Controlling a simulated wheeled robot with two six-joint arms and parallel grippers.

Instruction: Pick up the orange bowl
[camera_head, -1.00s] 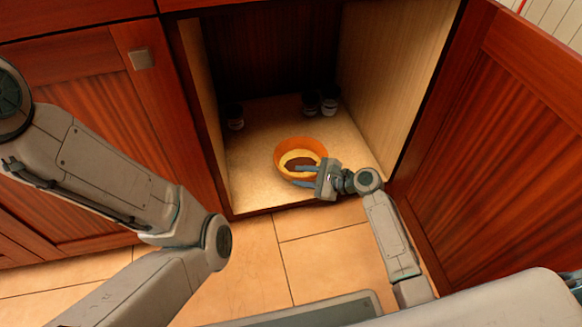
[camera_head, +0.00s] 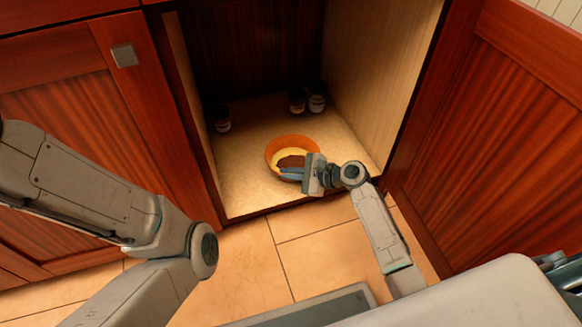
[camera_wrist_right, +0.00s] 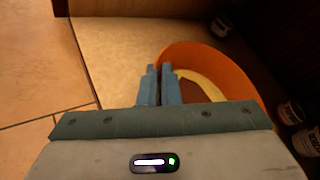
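The orange bowl (camera_head: 293,140) sits near the front of the open cabinet's floor, with yellow and brown showing inside it. My right gripper (camera_head: 287,174) reaches in from the right and is at the bowl's near side. In the right wrist view, its two fingers (camera_wrist_right: 160,85) are close together at the rim of the bowl (camera_wrist_right: 205,54), with the bowl wall between them. The fingers hide part of that wall. No clear gap shows under the bowl. My left arm comes in from the left, but its gripper is outside the view.
Dark jars stand deeper in the cabinet, one at left (camera_head: 221,118) and two at the back right (camera_head: 317,97). The cabinet door (camera_head: 490,140) stands open at right. The cabinet's side walls flank the bowl. Tiled floor (camera_head: 240,260) lies in front.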

